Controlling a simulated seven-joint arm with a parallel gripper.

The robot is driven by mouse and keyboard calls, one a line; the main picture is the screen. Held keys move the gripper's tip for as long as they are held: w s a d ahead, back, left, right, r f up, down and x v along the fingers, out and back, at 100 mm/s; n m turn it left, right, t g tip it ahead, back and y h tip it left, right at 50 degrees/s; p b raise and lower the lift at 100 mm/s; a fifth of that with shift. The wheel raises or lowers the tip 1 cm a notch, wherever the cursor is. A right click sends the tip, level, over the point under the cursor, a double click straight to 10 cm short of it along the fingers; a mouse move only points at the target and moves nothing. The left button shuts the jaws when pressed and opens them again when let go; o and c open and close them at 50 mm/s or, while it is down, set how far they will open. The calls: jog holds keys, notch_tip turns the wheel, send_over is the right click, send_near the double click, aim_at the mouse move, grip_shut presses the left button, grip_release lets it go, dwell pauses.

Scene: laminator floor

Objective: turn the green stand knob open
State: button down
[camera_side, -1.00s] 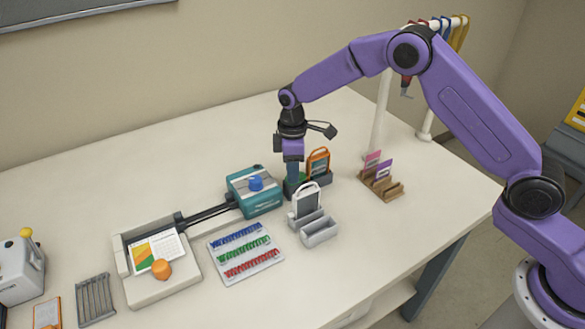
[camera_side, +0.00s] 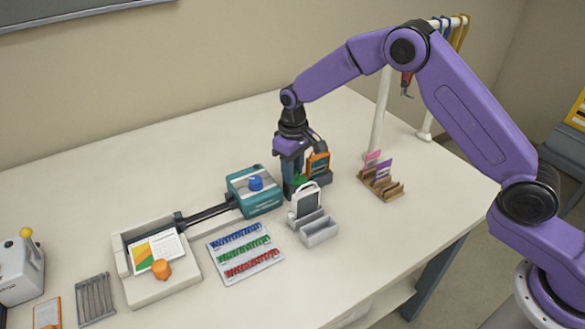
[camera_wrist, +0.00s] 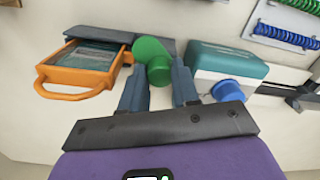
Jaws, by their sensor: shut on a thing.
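The green stand knob (camera_wrist: 152,50) shows in the wrist view between my gripper's two fingers, with a rounded top and a lobe reaching down between the fingertips. In the side view only a bit of the green knob (camera_side: 300,180) shows beside the fingers. My gripper (camera_wrist: 160,70) points down at the dark stand and is shut on the knob; it also shows in the side view (camera_side: 292,182). An orange-framed badge (camera_wrist: 78,68) stands in the dark stand beside the knob; it also shows in the side view (camera_side: 318,166).
The teal laminator (camera_side: 256,200) with a blue knob (camera_side: 256,183) is close on the left. A white-framed badge (camera_side: 306,204) in a grey holder (camera_side: 318,234) stands in front. A wooden card rack (camera_side: 384,191) is to the right. The table's front right is clear.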

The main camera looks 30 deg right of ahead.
jog(key=m, duration=0.4)
jog(key=shift+m, duration=0.4)
jog(key=m, duration=0.4)
jog(key=shift+r+m, duration=0.1)
jog(key=shift+m, duration=0.2)
jog(key=c, duration=0.8)
grip_release()
notch_tip(320, 180, up, 17)
jog(key=shift+s+d+r, duration=0.15)
jog(key=shift+r, duration=0.05)
